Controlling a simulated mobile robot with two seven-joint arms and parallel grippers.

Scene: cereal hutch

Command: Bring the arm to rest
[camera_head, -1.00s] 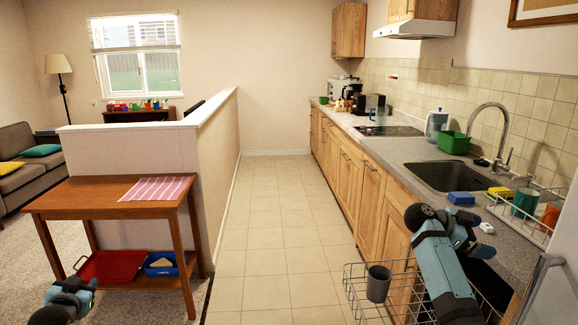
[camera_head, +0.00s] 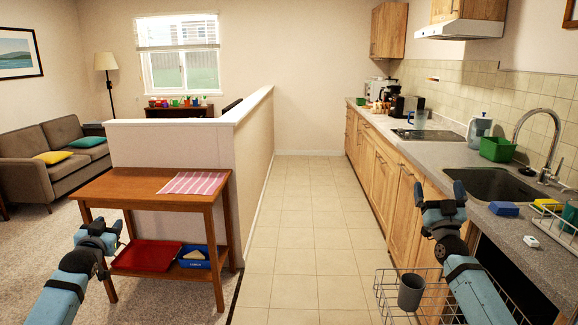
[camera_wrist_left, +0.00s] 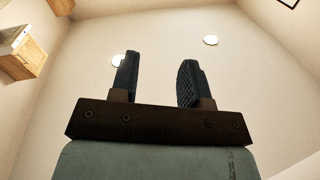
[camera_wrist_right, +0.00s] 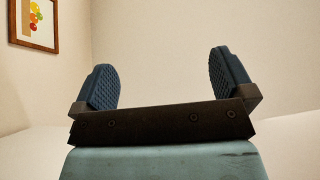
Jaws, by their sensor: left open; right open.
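My left gripper (camera_head: 100,226) is raised in front of the wooden side table at the lower left. It is open and empty; in the left wrist view its two fingers (camera_wrist_left: 158,80) stand apart against the ceiling. My right gripper (camera_head: 446,188) is raised beside the counter's front edge, above the wire dish rack. It is open and empty; in the right wrist view its fingers (camera_wrist_right: 160,80) stand wide apart against a bare wall. Neither gripper touches anything.
A wire rack (camera_head: 432,290) holding a grey cup (camera_head: 411,292) is pulled out under my right arm. The counter (camera_head: 470,160) with sink (camera_head: 490,184) runs along the right. The side table (camera_head: 140,190) stands left, with a red tray (camera_head: 147,256) below. The tiled floor (camera_head: 305,220) between is clear.

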